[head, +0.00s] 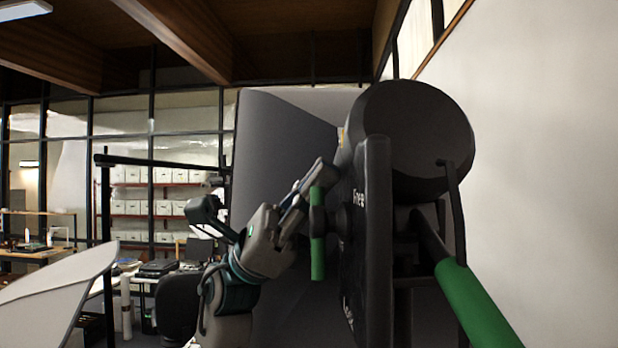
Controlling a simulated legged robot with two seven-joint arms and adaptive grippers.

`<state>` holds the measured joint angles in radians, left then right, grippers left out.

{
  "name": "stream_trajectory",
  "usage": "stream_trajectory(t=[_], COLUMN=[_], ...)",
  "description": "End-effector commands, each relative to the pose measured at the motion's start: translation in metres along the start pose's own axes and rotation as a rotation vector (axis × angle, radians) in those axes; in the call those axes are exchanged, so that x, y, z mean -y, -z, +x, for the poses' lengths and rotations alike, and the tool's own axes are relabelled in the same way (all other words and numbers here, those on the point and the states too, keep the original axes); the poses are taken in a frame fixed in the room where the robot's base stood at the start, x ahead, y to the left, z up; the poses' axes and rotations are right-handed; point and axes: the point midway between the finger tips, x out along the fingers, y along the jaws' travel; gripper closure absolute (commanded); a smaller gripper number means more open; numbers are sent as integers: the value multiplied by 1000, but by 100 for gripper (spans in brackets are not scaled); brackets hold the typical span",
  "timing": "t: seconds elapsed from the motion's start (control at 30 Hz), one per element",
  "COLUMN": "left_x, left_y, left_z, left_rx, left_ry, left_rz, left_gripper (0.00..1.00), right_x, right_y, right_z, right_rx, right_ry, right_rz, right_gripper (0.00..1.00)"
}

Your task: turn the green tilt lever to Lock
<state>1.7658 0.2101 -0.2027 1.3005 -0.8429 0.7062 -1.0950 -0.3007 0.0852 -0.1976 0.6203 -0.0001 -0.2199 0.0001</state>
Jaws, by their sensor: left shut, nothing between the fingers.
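The green tilt lever (317,250) stands upright on the left side of the black mount, in the middle of the head view. Its dark hub joins it to the mount plate. The word Free shows on the plate near the lever's upper part; lower lettering is too slanted to read. My left gripper (322,172) is shut and empty, with its fingertips at the lever's upper end. I cannot tell whether they touch it. My right gripper is not in view.
A large black cylinder (415,130) tops the mount. A thicker green-gripped handle (474,305) reaches toward the lower right. A big dark panel (285,135) stands behind my left arm. A white wall is at right; desks and shelves of boxes (165,208) are far left.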

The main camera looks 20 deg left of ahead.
Motion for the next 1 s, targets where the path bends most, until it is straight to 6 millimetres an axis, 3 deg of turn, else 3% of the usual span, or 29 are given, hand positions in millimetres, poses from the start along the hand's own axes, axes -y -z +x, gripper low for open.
stream_trajectory(t=[0.1, 0.27, 0.7, 1.0], left_x=[-1, -4, 4, 4], left_y=[-3, -6, 16, 16], left_z=[-6, -20, -88, -109], left_rx=[0, 3, -9, -9], left_ry=[-5, -10, -2, 0], left_rz=[2, 1, -3, -3], left_gripper=[100, 100, 100, 100], right_x=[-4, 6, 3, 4], right_y=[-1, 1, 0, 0], right_z=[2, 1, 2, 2], right_rx=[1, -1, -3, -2], right_ry=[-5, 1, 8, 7], right_rz=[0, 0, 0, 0], right_gripper=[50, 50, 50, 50])
